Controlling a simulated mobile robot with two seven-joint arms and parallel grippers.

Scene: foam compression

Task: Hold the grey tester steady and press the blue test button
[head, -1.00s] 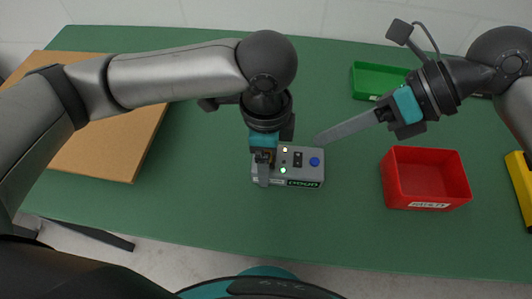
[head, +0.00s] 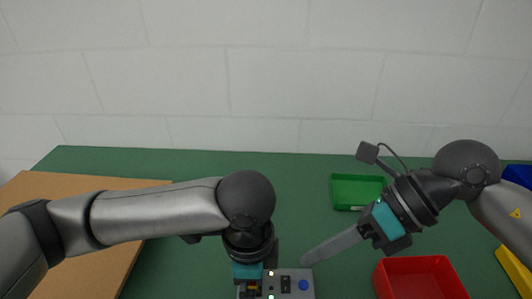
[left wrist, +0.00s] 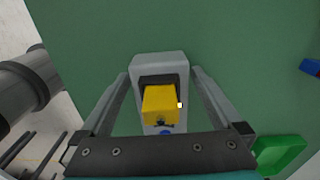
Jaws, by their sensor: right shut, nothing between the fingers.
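The grey tester (head: 308,272) stands at the bottom edge of the head view, its front cut off. Its blue test button (head: 303,285) shows on the right of its top, beside a dark switch.
A green tray (head: 357,192) lies behind my right gripper. A red bin (head: 420,275) stands to the right of the tester, with a yellow bin (head: 515,268) beyond. A brown board (head: 75,190) covers the left of the green table (head: 300,185). A wall stands behind.

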